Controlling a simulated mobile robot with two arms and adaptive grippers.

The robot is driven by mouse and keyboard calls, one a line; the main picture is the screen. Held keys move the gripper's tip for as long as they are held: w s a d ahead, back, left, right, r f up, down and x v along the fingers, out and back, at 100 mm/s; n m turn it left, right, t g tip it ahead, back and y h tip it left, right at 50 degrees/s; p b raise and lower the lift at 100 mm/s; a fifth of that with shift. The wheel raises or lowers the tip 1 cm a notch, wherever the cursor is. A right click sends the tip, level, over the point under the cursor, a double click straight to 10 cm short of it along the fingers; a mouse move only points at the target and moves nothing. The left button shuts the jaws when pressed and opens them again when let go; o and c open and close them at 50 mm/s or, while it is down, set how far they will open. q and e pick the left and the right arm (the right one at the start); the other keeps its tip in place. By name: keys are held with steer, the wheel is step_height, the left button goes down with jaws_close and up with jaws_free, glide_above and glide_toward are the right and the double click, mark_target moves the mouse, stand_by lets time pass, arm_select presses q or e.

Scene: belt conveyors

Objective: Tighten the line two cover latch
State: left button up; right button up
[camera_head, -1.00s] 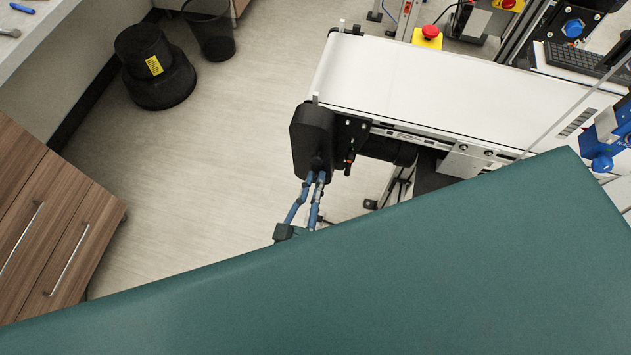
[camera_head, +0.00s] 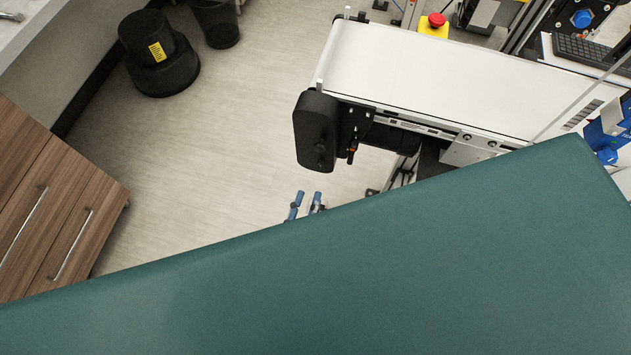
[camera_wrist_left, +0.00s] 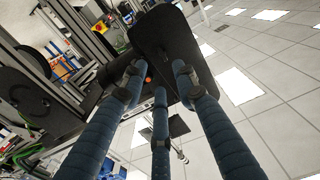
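The black cover (camera_head: 316,131) is on the near left end of the white belt conveyor (camera_head: 430,85). A small round knob (camera_head: 320,148) shows low on its face; I cannot tell whether it is the latch. My left gripper (camera_head: 306,201) is below the cover in the head view, apart from it, with its blue fingertips spread and empty. In the left wrist view the fingers of the left gripper (camera_wrist_left: 158,84) point toward the cover (camera_wrist_left: 168,45), with nothing held between them. The rest of my left arm is hidden in the head view. My right gripper is not in view.
A black lever with a red tip (camera_head: 352,152) sticks out beside the cover. A red emergency button on a yellow box (camera_head: 434,26) stands behind the belt. Wooden drawers (camera_head: 60,205) and a black stool (camera_head: 158,60) are at left. The floor between is clear.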

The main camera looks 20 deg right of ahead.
arm_select(q)
steer(key=shift+v, duration=1.65)
steer(key=s+a+f+g+y, duration=0.15)
steer(key=a+f, duration=0.25)
steer(key=f, duration=0.5)
steer(key=s+a+f+n+g+y, duration=0.1)
steer(key=a+f+g+y, duration=0.2)
steer(key=f, duration=0.6)
steer(key=s+a+f+g+y, duration=0.1)
steer(key=a+f+g, duration=0.1)
steer(key=a+f, duration=0.55)
steer(key=s+a+f+n+g+y, duration=0.3)
steer(key=s+a+f+g, duration=0.4)
steer(key=s+a+f, duration=0.7)
steer(key=s+f+y, duration=0.1)
steer(key=s+f, duration=0.1)
steer(key=s, duration=0.2)
steer(key=shift+a+f+n+b, duration=0.3)
steer(key=shift+g+y, duration=0.25)
